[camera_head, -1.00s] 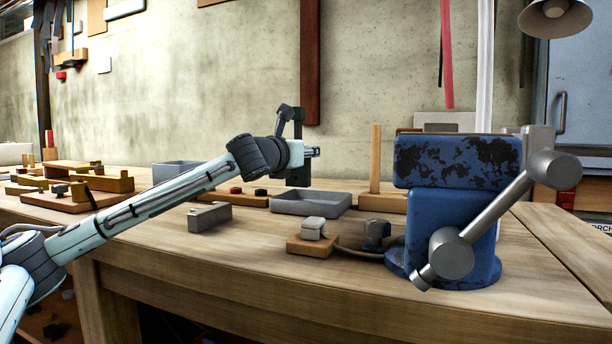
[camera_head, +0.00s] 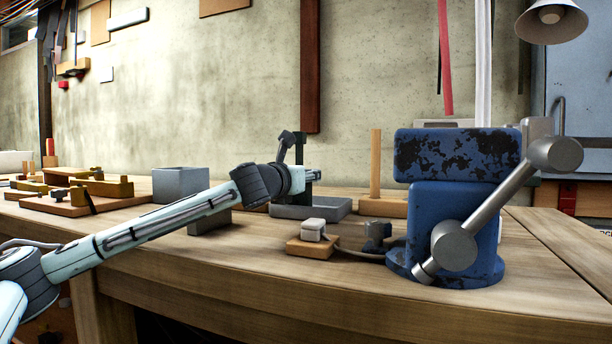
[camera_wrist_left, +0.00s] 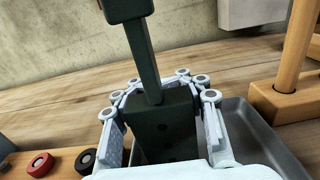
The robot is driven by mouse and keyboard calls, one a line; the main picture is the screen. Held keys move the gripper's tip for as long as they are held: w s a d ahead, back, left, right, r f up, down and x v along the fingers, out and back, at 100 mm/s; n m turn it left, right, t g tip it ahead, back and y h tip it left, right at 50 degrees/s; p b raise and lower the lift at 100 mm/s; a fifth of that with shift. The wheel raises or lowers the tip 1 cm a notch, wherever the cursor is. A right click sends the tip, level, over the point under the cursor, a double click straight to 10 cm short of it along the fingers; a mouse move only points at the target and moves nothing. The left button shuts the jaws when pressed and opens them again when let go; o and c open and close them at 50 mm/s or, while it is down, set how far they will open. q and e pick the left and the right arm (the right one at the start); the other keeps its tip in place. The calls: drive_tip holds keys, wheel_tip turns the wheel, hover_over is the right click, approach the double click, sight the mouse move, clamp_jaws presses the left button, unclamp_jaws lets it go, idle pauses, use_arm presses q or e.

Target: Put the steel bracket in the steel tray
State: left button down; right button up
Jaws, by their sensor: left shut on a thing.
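My left gripper (camera_head: 308,176) is shut on the steel bracket (camera_head: 299,146), a dark angled piece with an upright arm. In the left wrist view the gripper (camera_wrist_left: 160,102) has its fingers on both sides of the bracket's wide dark plate (camera_wrist_left: 163,130), with the narrow arm rising above. The steel tray (camera_head: 318,208) is a shallow grey tray on the bench, just below the gripper. In the left wrist view the tray (camera_wrist_left: 262,143) shows behind and right of the bracket. The bracket's lower end is hidden, so I cannot tell whether it touches the tray. My right gripper is out of view.
A blue vise (camera_head: 455,215) with a grey handle stands right of the tray. A wooden block with a post (camera_head: 376,165) is behind it, and a small wooden block with a grey top (camera_head: 312,240) is in front. A grey box (camera_head: 181,184) stands to the left.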

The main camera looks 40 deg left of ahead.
use_arm(q)
drive_tip(key=c, duration=0.9)
unclamp_jaws()
drive_tip(key=shift+f, duration=0.1)
drive_tip(key=shift+o, duration=0.2)
drive_tip(key=shift+s, duration=0.1)
drive_tip(key=v, duration=1.1)
drive_tip(key=shift+s+d, duration=0.25)
drive_tip(key=shift+s, duration=0.2)
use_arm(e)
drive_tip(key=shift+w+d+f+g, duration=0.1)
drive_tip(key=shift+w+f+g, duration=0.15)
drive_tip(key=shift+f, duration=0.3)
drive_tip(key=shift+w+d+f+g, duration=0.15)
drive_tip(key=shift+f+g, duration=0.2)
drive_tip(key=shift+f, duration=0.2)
use_arm(q)
drive_tip(key=shift+r+p, duration=0.2)
drive_tip(key=shift+p, duration=0.1)
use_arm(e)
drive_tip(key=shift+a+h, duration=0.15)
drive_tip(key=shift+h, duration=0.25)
